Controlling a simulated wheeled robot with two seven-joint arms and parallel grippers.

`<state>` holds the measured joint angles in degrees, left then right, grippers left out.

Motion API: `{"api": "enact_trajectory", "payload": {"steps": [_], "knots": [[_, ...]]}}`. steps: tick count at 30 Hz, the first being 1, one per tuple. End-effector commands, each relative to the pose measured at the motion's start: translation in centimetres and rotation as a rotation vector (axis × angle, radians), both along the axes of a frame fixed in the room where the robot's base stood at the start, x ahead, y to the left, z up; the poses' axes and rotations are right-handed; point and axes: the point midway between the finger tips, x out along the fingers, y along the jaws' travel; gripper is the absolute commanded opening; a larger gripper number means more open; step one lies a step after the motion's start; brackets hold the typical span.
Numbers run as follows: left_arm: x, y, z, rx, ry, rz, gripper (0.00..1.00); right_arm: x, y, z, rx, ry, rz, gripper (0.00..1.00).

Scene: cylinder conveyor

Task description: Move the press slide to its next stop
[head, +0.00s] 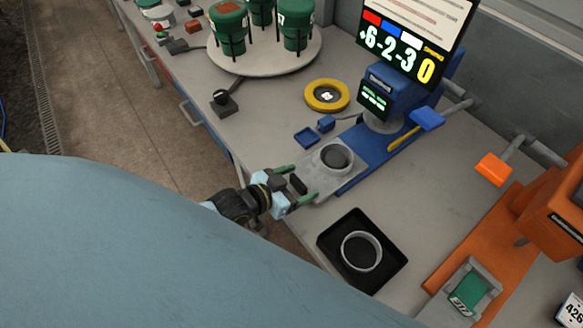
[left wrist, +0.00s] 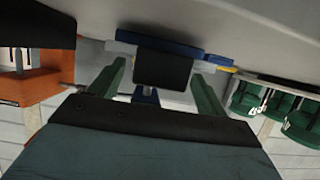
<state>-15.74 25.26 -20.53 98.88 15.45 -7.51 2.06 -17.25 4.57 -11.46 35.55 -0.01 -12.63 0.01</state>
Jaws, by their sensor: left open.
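The press slide (head: 328,182) is a grey plate carrying a light ring with a dark centre (head: 337,157). It sits at the near-left end of the blue press base (head: 385,153), out in front of the blue press head (head: 392,92). A small black handle (head: 298,184) is at the slide's near-left end. My left gripper (head: 301,181) is open, its green fingers on either side of this handle. In the left wrist view a dark block (left wrist: 163,69), likely the handle, lies between the spread fingers; I cannot tell whether they touch it. My right gripper is not in view.
A black tray (head: 328,238) with a metal ring (head: 361,250) lies nearby. An orange press (head: 485,235) stands at right. A yellow ring (head: 327,95), a black lever (head: 225,102) and a turntable (head: 265,62) with green containers lie behind. A screen (head: 410,35) shows "+6-2-3" and "0".

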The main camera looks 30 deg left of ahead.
Motion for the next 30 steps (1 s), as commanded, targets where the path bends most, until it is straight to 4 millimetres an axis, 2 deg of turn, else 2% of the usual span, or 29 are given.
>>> {"api": "enact_trajectory", "payload": {"steps": [8,21,30], "knots": [[-0.9,0.4,0.3,0.0,0.001,0.0,0.76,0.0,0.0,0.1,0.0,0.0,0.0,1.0],[-8.0,3.3,3.5,0.002,0.005,-0.001,0.76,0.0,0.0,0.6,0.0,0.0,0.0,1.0],[-11.0,4.6,4.9,0.001,0.002,0.0,0.76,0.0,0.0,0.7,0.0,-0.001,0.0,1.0]]}}
